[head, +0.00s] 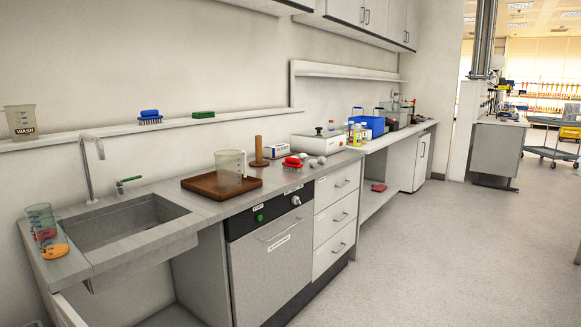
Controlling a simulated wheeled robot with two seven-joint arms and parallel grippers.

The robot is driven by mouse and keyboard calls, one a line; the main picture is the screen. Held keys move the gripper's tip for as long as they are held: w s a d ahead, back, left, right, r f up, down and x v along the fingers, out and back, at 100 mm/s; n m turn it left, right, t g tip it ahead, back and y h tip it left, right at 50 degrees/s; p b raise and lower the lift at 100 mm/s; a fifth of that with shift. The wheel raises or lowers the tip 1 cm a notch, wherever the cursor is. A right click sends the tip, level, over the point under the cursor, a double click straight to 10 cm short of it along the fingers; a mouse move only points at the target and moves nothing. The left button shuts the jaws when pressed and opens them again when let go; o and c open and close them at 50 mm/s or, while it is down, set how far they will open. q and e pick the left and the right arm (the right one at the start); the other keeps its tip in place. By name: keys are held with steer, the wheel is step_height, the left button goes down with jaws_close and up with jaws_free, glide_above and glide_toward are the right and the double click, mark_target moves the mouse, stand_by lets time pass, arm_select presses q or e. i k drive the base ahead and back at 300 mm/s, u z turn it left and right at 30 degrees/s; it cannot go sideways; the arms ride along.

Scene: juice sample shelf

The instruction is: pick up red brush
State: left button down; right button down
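Neither of my grippers is in view.
A brown tray (190,183) with a clear beaker (230,169) sits left of the brush. A wooden peg stand (259,153) and a small box (276,151) are behind it. A sink (125,222) is farther left. The floor (440,250) at right is clear.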

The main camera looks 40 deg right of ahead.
mark_target(292, 165)
steer(key=z, duration=0.5)
steer(key=k, duration=0.6)
steer(key=z, duration=1.55)
steer(key=i, duration=3.6)
steer(key=u, duration=0.85)
